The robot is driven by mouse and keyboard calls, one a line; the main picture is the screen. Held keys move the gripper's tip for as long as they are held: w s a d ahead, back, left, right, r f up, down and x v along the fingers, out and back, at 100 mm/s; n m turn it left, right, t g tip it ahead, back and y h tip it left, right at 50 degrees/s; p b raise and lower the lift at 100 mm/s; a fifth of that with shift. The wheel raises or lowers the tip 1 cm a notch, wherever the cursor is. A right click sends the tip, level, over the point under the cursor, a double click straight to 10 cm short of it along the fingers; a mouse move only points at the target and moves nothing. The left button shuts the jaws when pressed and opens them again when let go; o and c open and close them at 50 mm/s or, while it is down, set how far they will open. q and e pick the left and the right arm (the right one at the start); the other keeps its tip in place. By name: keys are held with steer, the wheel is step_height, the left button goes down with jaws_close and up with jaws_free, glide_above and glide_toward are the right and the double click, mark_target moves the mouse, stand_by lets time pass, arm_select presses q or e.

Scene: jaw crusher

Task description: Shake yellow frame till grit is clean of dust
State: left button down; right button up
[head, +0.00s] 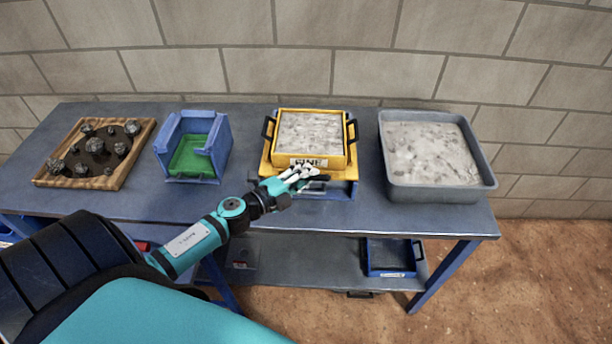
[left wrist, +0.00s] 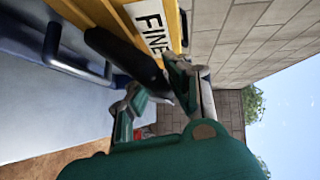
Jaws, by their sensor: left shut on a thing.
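A yellow sieve box (head: 308,159) labelled FINE, with black side handles and grey dusty grit (head: 309,132) in it, sits level on a yellow frame (head: 265,166) at the middle of the bench. The frame rests on a blue base (head: 341,188). My left gripper (head: 305,177) is at the frame's front, below the label, shut on a black handle. The left wrist view shows the black handle (left wrist: 125,58) by the jaws (left wrist: 160,88), next to the FINE label (left wrist: 150,25). The jaws partly hide the handle. My right gripper is out of view.
On the bench (head: 245,206) are a wooden tray (head: 112,181) with dark rocks, a blue bin with a green inside (head: 190,157), and a grey tub (head: 440,193) of grey dusty material close right. A blue tray (head: 390,258) is on the lower shelf. A block wall stands behind.

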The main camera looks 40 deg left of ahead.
mark_target(305, 162)
arm_select(q)
steer(key=w+a, duration=0.2)
steer(key=w, duration=0.1)
steer(key=w+a, duration=0.1)
steer(key=w, duration=0.1)
steer(key=shift+a+f+b, duration=0.1)
steer(key=shift+f+b, duration=0.15)
steer(key=shift+b, duration=0.05)
steer(key=shift+s, duration=0.15)
steer(key=c, duration=1.2)
jaws_free()
steer(key=shift+c, duration=0.2)
steer(key=v, duration=1.2)
steer(key=shift+r, duration=0.15)
